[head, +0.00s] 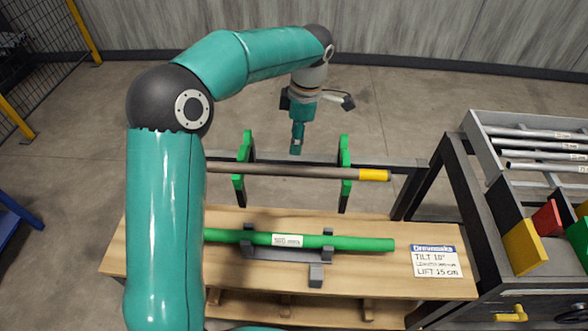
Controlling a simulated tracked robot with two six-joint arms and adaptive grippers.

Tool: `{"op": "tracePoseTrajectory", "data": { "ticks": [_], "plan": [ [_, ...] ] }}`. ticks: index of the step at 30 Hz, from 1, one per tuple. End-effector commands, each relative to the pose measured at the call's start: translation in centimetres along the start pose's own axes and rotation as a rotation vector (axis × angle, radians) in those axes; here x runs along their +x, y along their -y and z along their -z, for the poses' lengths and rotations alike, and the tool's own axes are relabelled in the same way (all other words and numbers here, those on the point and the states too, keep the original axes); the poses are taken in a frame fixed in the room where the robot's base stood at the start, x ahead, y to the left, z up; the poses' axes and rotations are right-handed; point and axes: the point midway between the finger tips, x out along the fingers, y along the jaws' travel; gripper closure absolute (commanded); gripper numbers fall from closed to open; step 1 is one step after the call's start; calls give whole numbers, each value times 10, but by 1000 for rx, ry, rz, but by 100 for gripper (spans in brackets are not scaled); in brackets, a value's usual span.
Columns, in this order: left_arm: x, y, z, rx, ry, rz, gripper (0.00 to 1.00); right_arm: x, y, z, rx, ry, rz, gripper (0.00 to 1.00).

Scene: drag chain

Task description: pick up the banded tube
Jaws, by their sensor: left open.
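The banded tube (290,171) is grey-brown with a yellow band near its right end. It lies level across two green holders (345,170) at the back of the wooden bench, and my left arm hides its left end. My left gripper (296,150) points down and appears just above or behind the middle of the tube, apart from it. It is open and nothing shows in it. My right gripper is not in view.
A green tube (360,243) with a white label rests on grey supports nearer me on the bench (440,290). A sign card (435,262) lies right of it. A rack (480,135) with grey tubes and coloured blocks stands at the right.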

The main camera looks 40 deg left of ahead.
Motion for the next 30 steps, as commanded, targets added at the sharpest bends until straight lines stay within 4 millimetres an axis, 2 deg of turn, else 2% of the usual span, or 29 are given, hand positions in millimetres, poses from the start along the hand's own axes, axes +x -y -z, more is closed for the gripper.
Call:
{"op": "tracePoseTrajectory", "data": {
  "ticks": [3, 6, 14, 24, 30],
  "plan": [
    [25, 1, 3, -3, -2, 6, 40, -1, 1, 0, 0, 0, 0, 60],
    [40, 0, 3, -5, -1, 4, 40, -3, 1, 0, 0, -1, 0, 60],
    [56, 1, 3, -6, -1, 3, 40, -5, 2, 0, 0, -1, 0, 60],
    [98, 7, -2, -6, -1, 5, 40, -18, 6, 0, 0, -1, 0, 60],
    [104, 6, -2, -7, 2, 2, 40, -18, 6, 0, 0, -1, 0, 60]
  ]
}}
